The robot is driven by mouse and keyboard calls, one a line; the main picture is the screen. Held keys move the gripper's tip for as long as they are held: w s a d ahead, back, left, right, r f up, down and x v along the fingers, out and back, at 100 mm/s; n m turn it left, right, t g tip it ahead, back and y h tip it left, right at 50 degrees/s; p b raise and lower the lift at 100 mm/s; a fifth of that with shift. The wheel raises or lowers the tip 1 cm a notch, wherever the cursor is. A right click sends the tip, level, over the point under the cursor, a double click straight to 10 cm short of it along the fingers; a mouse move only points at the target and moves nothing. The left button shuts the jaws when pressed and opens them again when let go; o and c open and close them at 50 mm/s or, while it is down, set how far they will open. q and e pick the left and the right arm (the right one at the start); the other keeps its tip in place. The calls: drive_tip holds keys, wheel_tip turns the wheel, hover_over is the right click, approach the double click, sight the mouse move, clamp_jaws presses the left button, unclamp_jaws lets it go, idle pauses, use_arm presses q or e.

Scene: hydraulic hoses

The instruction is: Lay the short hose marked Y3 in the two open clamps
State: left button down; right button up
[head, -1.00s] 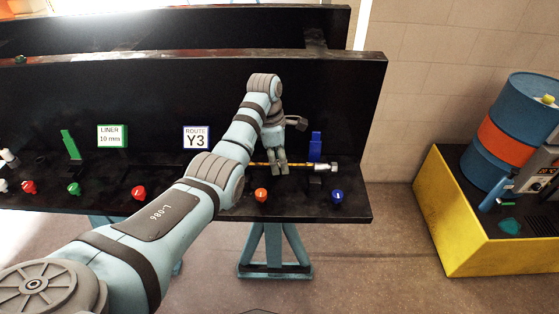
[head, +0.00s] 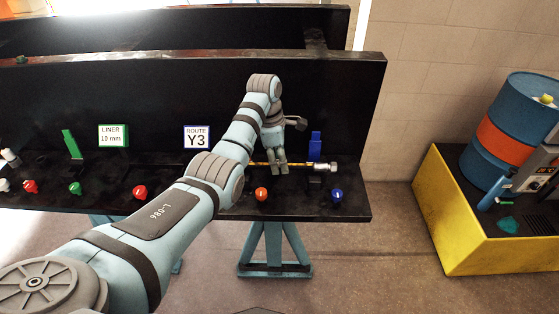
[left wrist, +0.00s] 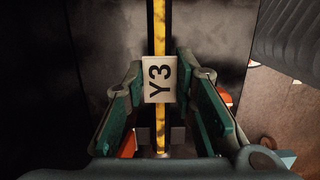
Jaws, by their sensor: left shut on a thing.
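The short yellow hose (head: 299,165) runs left to right above the black bench, with a bright metal fitting (head: 325,166) at its right end. My left gripper (head: 278,165) is shut on it. In the left wrist view, the white Y3 tag (left wrist: 160,79) sits on the hose (left wrist: 159,25) between the two green fingers (left wrist: 166,110). A raised blue piece (head: 316,145), apparently an open clamp's arm, stands behind the fitting. My forearm hides the hose's left end and any clamp there. I cannot tell whether the hose rests in a clamp. My right gripper is out of view.
A ROUTE Y3 sign (head: 197,137) and a LINER 10 mm sign (head: 112,136) stand at the back. Orange (head: 261,194), blue (head: 337,195) and red (head: 139,193) knobs line the front edge. A yellow-sided stand (head: 450,225) with a drum is at the right.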

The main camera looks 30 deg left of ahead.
use_arm(q)
drive_tip(key=shift+f, duration=1.65)
drive_tip(key=c, duration=1.2)
unclamp_jaws()
drive_tip(key=shift+c, duration=0.2)
drive_tip(key=r, duration=0.5)
drive_tip(key=a+r, duration=0.1)
drive_tip(key=r, duration=0.1)
drive_tip(key=shift+s+r, duration=0.2)
drive_tip(key=shift+r, duration=0.1)
drive_tip(key=shift+f, duration=0.1)
